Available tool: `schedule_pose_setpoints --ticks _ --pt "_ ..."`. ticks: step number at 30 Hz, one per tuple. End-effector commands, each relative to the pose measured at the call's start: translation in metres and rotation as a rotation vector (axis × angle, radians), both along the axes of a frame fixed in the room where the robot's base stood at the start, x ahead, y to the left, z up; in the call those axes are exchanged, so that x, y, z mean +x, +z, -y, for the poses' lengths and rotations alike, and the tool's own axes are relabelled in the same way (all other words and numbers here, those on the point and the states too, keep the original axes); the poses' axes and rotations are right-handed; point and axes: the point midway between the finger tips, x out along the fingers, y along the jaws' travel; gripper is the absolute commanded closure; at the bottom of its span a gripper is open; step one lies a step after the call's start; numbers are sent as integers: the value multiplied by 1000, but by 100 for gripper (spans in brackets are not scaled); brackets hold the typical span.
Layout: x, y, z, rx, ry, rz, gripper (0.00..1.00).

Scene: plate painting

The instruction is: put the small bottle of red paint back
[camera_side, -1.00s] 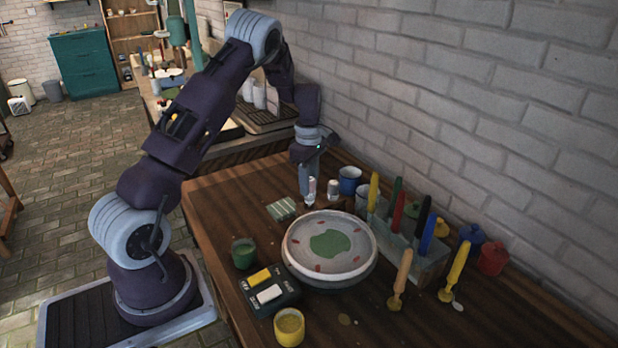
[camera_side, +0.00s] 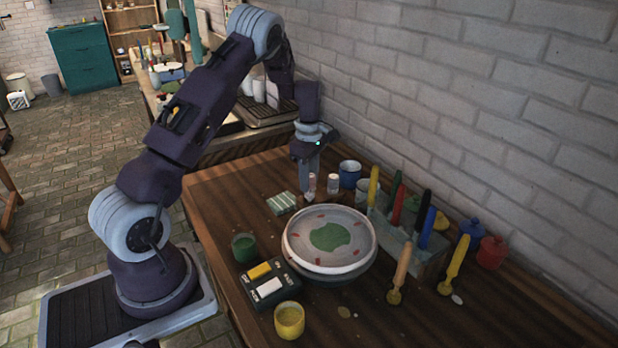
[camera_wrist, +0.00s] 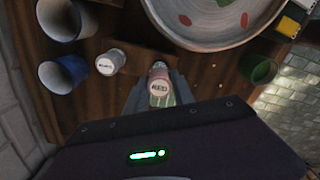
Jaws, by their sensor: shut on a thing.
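The small bottle of red paint (camera_wrist: 158,86), with a white label and pinkish body, is between my gripper's fingers in the wrist view. My gripper (camera_wrist: 157,94) is shut on it. In the side view the bottle (camera_side: 312,184) is at the tip of my gripper (camera_side: 308,180), upright, behind the painted plate (camera_side: 287,250). I cannot tell whether its base touches the table. A second small labelled bottle (camera_side: 334,184) stands just to its right, and also shows in the wrist view (camera_wrist: 110,62).
A blue cup (camera_side: 349,174) and a pale cup stand by the wall. A striped block (camera_side: 282,203) lies left of the bottle. A holder (camera_side: 430,262) with several coloured tools is to the right. A green pot (camera_side: 244,248) and a yellow pot (camera_side: 289,321) stand in front.

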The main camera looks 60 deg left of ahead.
Motion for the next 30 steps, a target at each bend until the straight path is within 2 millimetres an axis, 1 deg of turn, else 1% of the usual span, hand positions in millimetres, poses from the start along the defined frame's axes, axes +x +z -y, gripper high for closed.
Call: schedule_pose_setpoints --ticks 15,22,23,24,26,27,30 --pt "0 -27 0 0 0 -1 88" --pt "0 -28 0 0 0 0 88" --pt "0 -28 0 0 0 0 67" --pt "0 -28 0 0 0 0 59" --pt "0 -28 0 0 0 0 47" --pt "0 -28 0 0 0 0 45" --pt "0 -28 0 0 0 0 45"
